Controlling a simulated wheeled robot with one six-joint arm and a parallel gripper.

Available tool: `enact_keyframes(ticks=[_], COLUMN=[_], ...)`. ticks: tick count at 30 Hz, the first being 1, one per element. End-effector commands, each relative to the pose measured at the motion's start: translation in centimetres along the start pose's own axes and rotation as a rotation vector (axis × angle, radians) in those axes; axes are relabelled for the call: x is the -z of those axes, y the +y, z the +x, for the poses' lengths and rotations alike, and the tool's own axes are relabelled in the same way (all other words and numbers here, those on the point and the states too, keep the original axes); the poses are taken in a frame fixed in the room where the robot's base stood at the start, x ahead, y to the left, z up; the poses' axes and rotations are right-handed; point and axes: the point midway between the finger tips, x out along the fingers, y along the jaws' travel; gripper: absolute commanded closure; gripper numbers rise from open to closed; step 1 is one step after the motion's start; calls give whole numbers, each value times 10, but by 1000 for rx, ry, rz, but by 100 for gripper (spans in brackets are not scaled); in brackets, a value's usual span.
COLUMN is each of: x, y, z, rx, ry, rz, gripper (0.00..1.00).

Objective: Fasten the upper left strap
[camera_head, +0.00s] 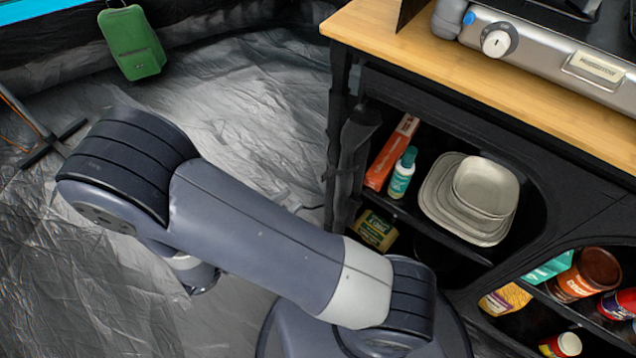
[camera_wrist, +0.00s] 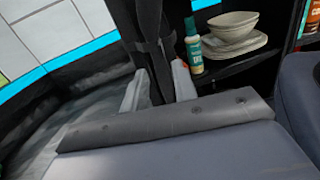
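A dark strap (camera_head: 352,150) hangs at the upper left front corner of the black cabinet, beside the shelf opening. In the wrist view the dark strap (camera_wrist: 150,40) runs down near the middle of the picture. My gripper (camera_wrist: 158,88) shows there as two pale fingers standing apart, with the dark strap between them in the picture. I cannot tell whether the fingers touch it or how far beyond them it lies. The fingers are not visible in the head view, where my arm fills the lower left and centre. The strap's fastening is too dark to make out.
The cabinet's wooden top (camera_head: 400,45) carries a stove (camera_head: 550,50). The shelves hold stacked bowls and plates (camera_head: 470,195), a teal-and-white bottle (camera_head: 402,173), an orange box (camera_head: 388,155) and several tins. A green case (camera_head: 132,42) stands at the back left. The silvery floor is mostly clear.

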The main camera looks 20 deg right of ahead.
Motion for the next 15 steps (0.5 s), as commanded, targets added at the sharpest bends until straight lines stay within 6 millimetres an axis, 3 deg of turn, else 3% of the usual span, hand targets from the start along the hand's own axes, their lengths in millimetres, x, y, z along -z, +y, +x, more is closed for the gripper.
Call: enact_keyframes(ticks=[9,15], x=[2,2], y=[-1,-1], z=[57,82], rx=[7,7], ry=[2,3], rz=[0,0], gripper=[73,73])
